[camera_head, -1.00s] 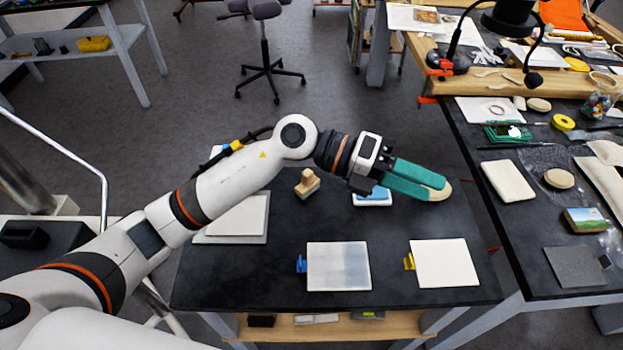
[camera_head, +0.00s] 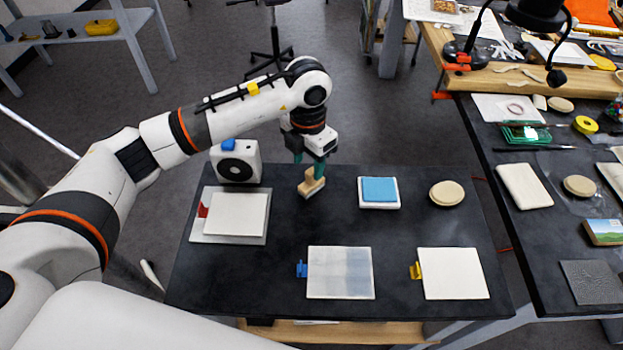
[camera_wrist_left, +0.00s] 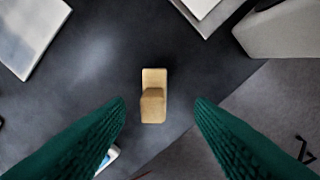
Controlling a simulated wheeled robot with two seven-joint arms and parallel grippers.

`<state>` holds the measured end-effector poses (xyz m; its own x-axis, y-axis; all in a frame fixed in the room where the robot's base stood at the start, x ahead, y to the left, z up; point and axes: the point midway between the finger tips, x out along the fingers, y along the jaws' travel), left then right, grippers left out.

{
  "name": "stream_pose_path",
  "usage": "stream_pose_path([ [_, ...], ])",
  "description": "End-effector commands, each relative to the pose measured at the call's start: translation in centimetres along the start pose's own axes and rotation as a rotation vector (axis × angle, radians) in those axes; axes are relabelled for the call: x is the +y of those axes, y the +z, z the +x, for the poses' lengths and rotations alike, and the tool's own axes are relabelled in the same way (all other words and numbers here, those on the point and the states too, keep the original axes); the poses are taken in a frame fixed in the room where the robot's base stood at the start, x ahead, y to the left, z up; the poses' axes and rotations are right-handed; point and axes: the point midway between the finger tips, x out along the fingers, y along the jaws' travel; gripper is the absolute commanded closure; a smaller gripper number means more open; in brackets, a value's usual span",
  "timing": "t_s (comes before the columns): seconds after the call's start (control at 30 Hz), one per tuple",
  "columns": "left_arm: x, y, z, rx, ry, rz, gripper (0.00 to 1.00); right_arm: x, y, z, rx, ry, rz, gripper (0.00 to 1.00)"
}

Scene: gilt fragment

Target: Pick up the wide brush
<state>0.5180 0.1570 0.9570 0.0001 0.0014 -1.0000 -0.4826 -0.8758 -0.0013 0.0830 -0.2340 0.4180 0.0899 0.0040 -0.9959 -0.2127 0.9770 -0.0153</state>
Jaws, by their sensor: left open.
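The wide brush (camera_head: 311,187) is a small tan wooden piece with an upright grip, standing near the back edge of the black table. In the left wrist view the brush (camera_wrist_left: 153,108) lies ahead of the fingers, a little left of the middle of the gap. My left gripper (camera_head: 309,169) points down over the brush with green fingers spread, seen also in the left wrist view (camera_wrist_left: 160,104). It is open and empty. In the head view a finger overlaps the brush's grip, and I cannot tell whether they touch. My right gripper is out of view.
A white box with a dark round face (camera_head: 238,170) stands behind a pale panel (camera_head: 238,214) on the left. A blue-topped white block (camera_head: 379,192) and a round tan disc (camera_head: 446,193) are to the right. Two panels (camera_head: 340,272) (camera_head: 453,273) lie in front.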

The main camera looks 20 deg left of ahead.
Motion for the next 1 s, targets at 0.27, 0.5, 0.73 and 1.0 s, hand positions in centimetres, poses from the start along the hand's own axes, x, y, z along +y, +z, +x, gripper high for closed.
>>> stream_pose_path([
  [0.27,0.6,-0.2,2.8,-0.004,0.004,0.002,0.51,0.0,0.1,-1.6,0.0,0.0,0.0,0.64],
  [0.5,0.6,-0.3,5.4,0.0,0.002,0.001,0.51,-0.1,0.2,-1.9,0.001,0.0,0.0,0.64],
  [0.73,0.6,-0.3,5.6,0.001,0.002,0.002,0.53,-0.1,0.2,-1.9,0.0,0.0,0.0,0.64],
  [1.0,0.6,-0.3,5.5,0.001,0.002,0.002,0.96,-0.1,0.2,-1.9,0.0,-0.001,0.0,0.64],
])
